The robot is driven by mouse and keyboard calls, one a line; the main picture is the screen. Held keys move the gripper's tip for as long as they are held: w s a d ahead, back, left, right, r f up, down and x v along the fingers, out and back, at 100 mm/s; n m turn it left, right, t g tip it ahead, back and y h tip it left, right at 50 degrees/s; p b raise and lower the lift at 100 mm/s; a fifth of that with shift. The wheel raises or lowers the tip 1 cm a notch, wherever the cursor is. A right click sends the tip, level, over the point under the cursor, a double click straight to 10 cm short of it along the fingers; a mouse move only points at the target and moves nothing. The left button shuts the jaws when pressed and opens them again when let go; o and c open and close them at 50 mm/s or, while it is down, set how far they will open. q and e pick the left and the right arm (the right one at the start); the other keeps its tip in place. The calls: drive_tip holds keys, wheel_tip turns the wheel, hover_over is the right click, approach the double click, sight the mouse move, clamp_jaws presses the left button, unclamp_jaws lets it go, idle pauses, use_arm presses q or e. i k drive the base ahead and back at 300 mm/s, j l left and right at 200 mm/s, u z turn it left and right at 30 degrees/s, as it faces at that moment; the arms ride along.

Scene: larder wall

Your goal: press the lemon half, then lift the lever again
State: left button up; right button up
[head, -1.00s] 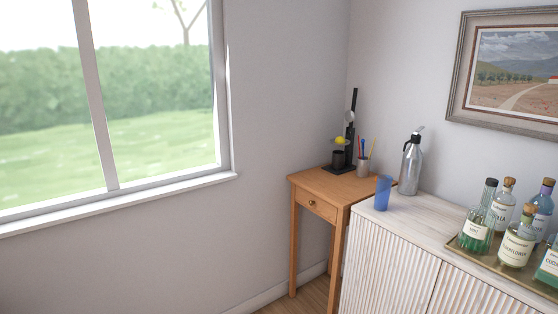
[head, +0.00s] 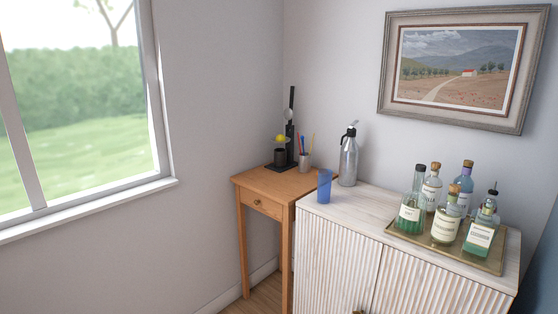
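A black lever press (head: 290,138) stands on the small wooden table in the corner. Its lever points up. A yellow lemon half (head: 281,139) sits in the press, above a dark cup (head: 280,156) on the press's base. Neither of my grippers shows in the head view.
A cup of pens (head: 305,161) stands beside the press on the wooden table (head: 262,187). The white ribbed cabinet (head: 350,212) adjoins it, bearing a blue glass (head: 324,186), a metal siphon (head: 348,160) and a tray (head: 456,257) of several bottles. The cabinet's front left top is clear.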

sight(288, 113)
drive_tip(key=i+j, duration=0.2)
drive_tip(key=i, duration=0.2)
drive_tip(key=i+j, duration=0.25)
drive_tip(key=i, duration=0.2)
drive_tip(key=u, duration=0.05)
